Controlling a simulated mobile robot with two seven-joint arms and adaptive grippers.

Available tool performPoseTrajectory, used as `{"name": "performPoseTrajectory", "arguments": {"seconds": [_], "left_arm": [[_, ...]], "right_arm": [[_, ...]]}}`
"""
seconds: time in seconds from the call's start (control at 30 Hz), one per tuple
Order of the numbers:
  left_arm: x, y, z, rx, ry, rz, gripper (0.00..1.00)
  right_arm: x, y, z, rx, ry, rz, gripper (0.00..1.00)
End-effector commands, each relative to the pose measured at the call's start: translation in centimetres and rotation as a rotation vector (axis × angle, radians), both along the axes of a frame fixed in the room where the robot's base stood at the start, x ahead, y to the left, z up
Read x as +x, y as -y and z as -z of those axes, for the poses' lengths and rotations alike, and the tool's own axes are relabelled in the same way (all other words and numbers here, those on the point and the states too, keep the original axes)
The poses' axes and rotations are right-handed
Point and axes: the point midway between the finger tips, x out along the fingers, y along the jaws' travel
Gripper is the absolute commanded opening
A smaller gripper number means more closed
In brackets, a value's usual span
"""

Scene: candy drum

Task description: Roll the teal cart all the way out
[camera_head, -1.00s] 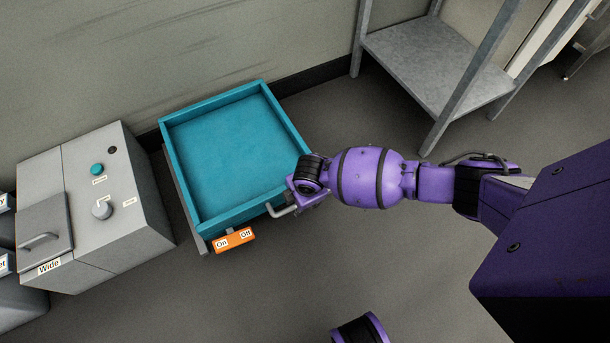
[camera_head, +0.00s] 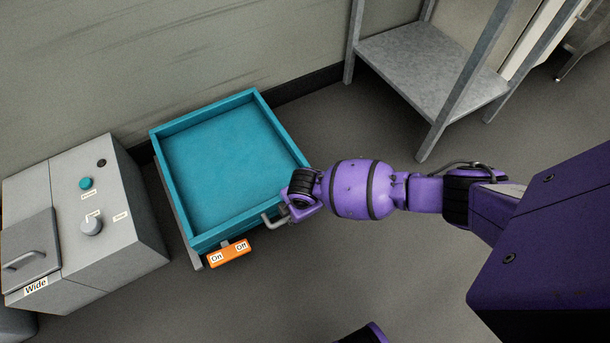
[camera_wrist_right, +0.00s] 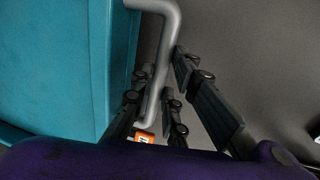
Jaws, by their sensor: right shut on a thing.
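The teal cart (camera_head: 175,180) is an open, shallow, empty box with an orange On/Off tag (camera_head: 229,254) at its front. It stands on the floor right of a grey control box. Its grey bar handle (camera_head: 268,222) is at the front right corner. My right gripper (camera_head: 288,212) is shut on the handle. In the right wrist view the handle (camera_wrist_right: 171,30) runs between the dark fingers (camera_wrist_right: 160,95), beside the teal cart wall (camera_wrist_right: 110,60). My left gripper is not in view.
The grey control box (camera_head: 120,240) labelled "Wide", with a teal button and a knob, stands close to the cart's left side. A grey metal shelf (camera_head: 425,70) stands at the back right. The wall is behind the cart. Floor (camera_head: 290,290) in front of the cart is clear.

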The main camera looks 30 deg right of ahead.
Motion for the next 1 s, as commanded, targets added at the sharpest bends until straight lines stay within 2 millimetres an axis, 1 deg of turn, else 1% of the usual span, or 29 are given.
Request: {"name": "performPoseTrajectory", "arguments": {"seconds": [0.13,0.27,0.37,0.47,0.57,0.67,0.8,1.0], "left_arm": [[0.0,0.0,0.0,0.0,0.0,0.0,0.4],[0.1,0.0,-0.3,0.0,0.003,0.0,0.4],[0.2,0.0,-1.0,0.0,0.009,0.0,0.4],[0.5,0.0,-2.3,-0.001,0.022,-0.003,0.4],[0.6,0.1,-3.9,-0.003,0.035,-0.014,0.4],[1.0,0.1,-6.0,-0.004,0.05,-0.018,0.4],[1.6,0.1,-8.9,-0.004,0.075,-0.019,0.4],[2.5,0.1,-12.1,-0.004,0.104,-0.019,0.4]], "right_arm": [[0.2,0.0,-0.1,0.0,0.002,0.0,0.0],[-0.2,0.0,-0.2,0.0,0.002,-0.001,0.0],[-1.2,0.0,-0.3,0.0,0.0,0.0,0.0],[-3.0,0.1,-0.5,0.0,-0.002,0.0,0.0],[-5.6,0.2,-0.6,-0.001,-0.004,0.0,0.0],[-8.7,0.2,-0.8,0.0,-0.005,0.0,0.0],[-13.6,0.4,-0.8,0.0,-0.005,0.001,0.0],[-20.2,0.6,-0.6,0.0,-0.005,0.002,0.0]]}}
